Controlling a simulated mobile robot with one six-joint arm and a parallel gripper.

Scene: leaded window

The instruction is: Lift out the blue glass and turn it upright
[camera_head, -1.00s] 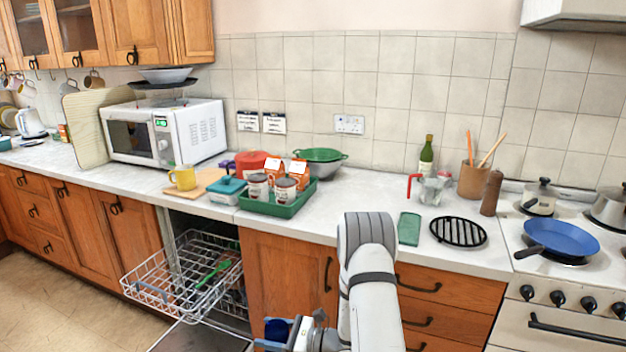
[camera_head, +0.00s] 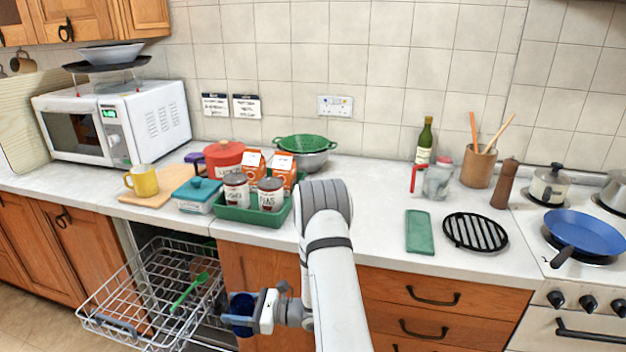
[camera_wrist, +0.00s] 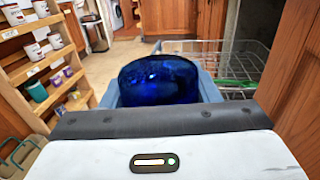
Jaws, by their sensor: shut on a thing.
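The blue glass (camera_head: 242,303) is dark blue and held in my gripper (camera_head: 238,319), in front of the cupboard doors and below the counter edge. In the wrist view the glass (camera_wrist: 158,80) sits between the pale blue fingers of my gripper (camera_wrist: 160,92), and its lower part is hidden behind the gripper body. I cannot tell for sure whether its open end faces up or down. The glass is clear of the dishwasher rack (camera_head: 150,290), which is pulled out to its left.
A green utensil (camera_head: 188,292) lies in the rack. Bare counter shows between the tray and the cloth.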

